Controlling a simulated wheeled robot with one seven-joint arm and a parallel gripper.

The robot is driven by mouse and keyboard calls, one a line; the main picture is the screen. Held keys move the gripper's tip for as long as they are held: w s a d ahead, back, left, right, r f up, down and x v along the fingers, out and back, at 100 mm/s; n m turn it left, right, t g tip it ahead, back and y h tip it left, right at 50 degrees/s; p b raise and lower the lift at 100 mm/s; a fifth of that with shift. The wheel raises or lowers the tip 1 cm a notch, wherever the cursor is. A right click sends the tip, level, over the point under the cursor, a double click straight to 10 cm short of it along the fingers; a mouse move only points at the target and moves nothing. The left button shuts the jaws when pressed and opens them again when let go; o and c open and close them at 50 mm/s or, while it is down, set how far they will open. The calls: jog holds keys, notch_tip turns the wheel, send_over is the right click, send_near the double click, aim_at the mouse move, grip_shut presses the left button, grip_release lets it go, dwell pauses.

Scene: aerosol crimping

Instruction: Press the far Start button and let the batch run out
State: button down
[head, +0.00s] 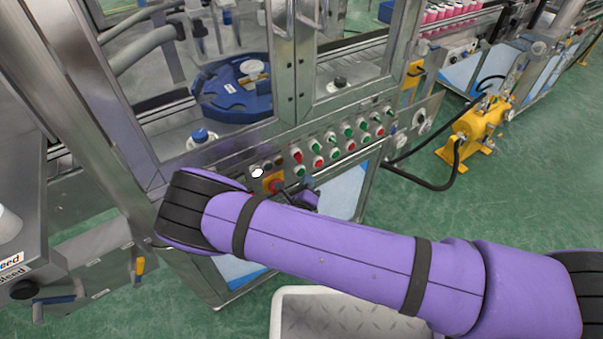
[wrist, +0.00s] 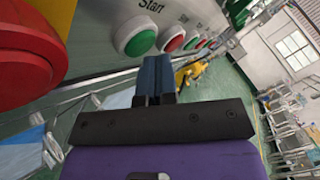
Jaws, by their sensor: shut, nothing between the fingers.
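The control panel (head: 283,152) on the front of the machine carries two rows of red and green buttons in the head view. A green button (wrist: 135,38) under the printed word Start is close up in the wrist view, with a red button (wrist: 174,39) to its right. My gripper (wrist: 155,62) is shut and empty, with its dark fingertips just below and between these two buttons in the picture. I cannot tell whether it touches the panel. In the head view my purple arm hides most of the gripper. I cannot tell which button is the far Start.
A red emergency stop on a yellow plate (head: 273,183) sits at the panel's lower left and looms large in the wrist view (wrist: 28,52). Behind the machine's doors is a blue turntable (head: 235,97). A yellow pump (head: 482,125) with hoses stands at right on green floor.

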jog(key=shift+w+a, duration=0.2)
jog(key=shift+w, duration=0.1)
dwell(0.7)
jog(key=shift+s, duration=0.1)
jog(key=shift+s+d, duration=0.45)
jog(key=shift+s, duration=0.15)
dwell(0.3)
jog(key=s+d, duration=0.1)
jog(key=s, duration=0.1)
jog(key=s+d, duration=0.1)
jog(key=s, duration=0.1)
jog(key=shift+d, duration=0.4)
jog(key=shift+r, duration=0.1)
dwell(0.8)
